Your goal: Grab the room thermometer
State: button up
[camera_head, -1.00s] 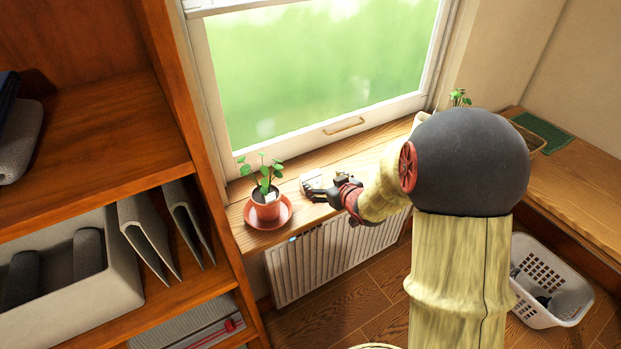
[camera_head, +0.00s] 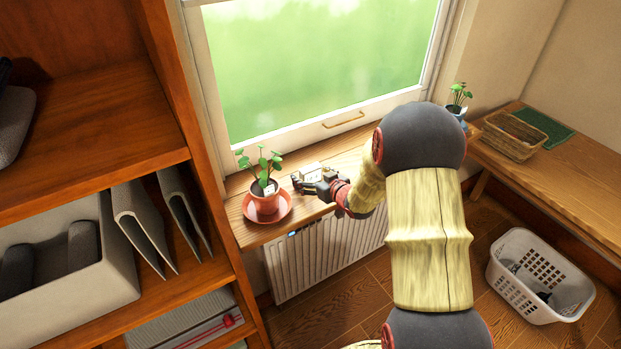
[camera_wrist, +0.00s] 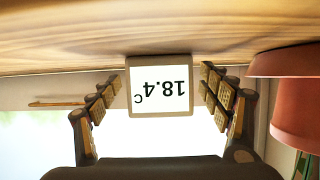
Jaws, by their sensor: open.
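The room thermometer (camera_wrist: 160,86) is a small square block with a pale frame and a white face reading 18.4 C, upside down in the wrist view. It stands on the wooden windowsill (camera_head: 345,152), where the head view shows it (camera_head: 307,172) partly hidden by my gripper. My gripper (camera_wrist: 160,92) is open, with one padded finger on each side of the thermometer. Small gaps show between fingers and block. In the head view my gripper (camera_head: 302,183) is low over the sill, at the thermometer.
A potted plant (camera_head: 264,196) on a terracotta saucer (camera_head: 285,213) stands close left of my gripper. A wooden shelf unit (camera_head: 190,110) is further left. A radiator (camera_head: 320,255) is below the sill. A wicker basket (camera_head: 510,137) and a white laundry basket (camera_head: 540,277) are at the right.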

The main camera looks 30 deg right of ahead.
jog(key=shift+w, duration=0.15)
jog(key=c, duration=0.3)
jog(key=c, duration=1)
